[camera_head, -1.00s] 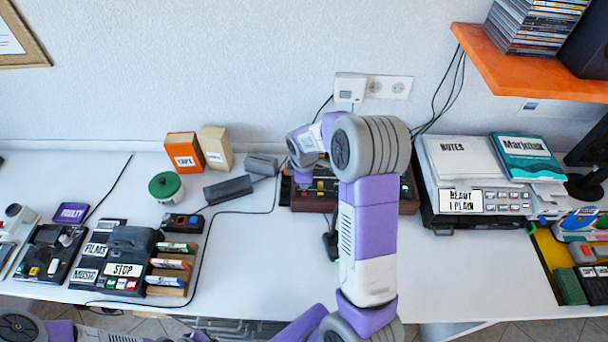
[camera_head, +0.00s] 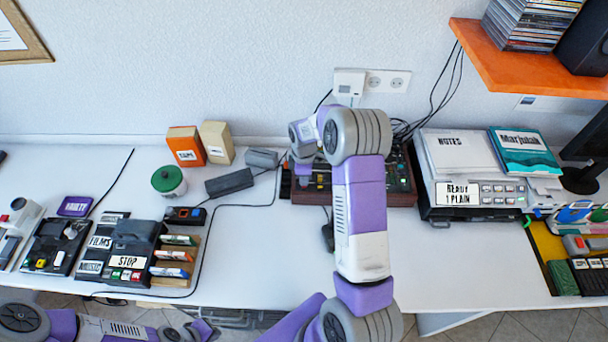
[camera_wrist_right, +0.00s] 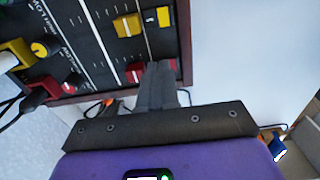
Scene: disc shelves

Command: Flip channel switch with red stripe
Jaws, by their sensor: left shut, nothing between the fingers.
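The mixer-like channel panel (camera_head: 402,199) stands at the back of the desk, partly hidden by my right arm. In the right wrist view its dark face (camera_wrist_right: 85,45) shows, with a yellow switch cap (camera_wrist_right: 128,25) and a red cap (camera_wrist_right: 132,73). My right gripper (camera_wrist_right: 160,68) has its fingertips over the red parts, its fingers close together. They hide what lies behind them, and I cannot tell whether anything is between them. No red stripe can be made out for certain. My left gripper (camera_head: 205,330), shut and empty, is low at the front edge, away from the panel.
A printer-like device (camera_head: 465,210) stands right of the panel. A dark block (camera_head: 229,182), green-lidded jar (camera_head: 168,181) and orange box (camera_head: 186,146) are left of it. Labelled devices (camera_head: 130,240) fill the front left. Cables cross the desk. Clear desk lies at front middle.

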